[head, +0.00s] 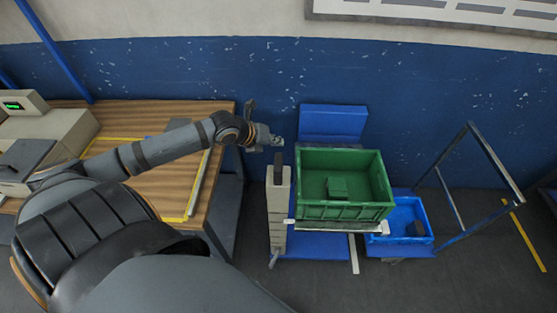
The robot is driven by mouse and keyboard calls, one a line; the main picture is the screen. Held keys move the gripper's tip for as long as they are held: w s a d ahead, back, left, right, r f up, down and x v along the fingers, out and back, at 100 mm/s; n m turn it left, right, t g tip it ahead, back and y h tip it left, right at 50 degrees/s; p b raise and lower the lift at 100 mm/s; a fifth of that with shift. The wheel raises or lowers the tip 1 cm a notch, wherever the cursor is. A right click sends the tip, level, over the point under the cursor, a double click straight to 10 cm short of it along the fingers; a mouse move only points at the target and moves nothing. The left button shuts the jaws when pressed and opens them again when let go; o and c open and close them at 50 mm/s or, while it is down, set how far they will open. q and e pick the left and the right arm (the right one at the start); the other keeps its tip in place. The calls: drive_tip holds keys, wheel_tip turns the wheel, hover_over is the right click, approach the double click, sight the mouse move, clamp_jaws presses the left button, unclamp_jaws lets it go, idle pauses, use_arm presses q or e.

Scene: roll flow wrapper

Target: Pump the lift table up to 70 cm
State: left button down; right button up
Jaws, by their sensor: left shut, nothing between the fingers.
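The lift table appears as a blue base (318,247) on the floor, with a pale upright column (279,213) on its left side. A dark handle-like part (278,168) stands on top of the column. A green crate (346,210) rests on the table's top and hides most of it; a small green block lies inside. My left gripper (279,141) is shut and empty, in the air just above and behind the dark part, seemingly apart from it. The table's height cannot be read. My right gripper is not in view.
A wooden workbench (150,180) with yellow tape and a device stands at the left. A blue bin (405,222) with a dark item is right of the crate. A blue metal frame (482,190) stands farther right. A blue wall closes the back. Dark floor is free in front.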

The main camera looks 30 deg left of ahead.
sight(276, 163)
use_arm(q)
wheel_tip(276, 163, down, 6)
drive_tip(key=b, duration=0.4)
drive_tip(key=shift+r, duration=0.1)
drive_tip(key=shift+f+b, duration=0.45)
drive_tip(key=shift+b, duration=0.2)
idle(0.5)
drive_tip(key=shift+f+b, duration=0.35)
drive_tip(key=shift+b, duration=0.15)
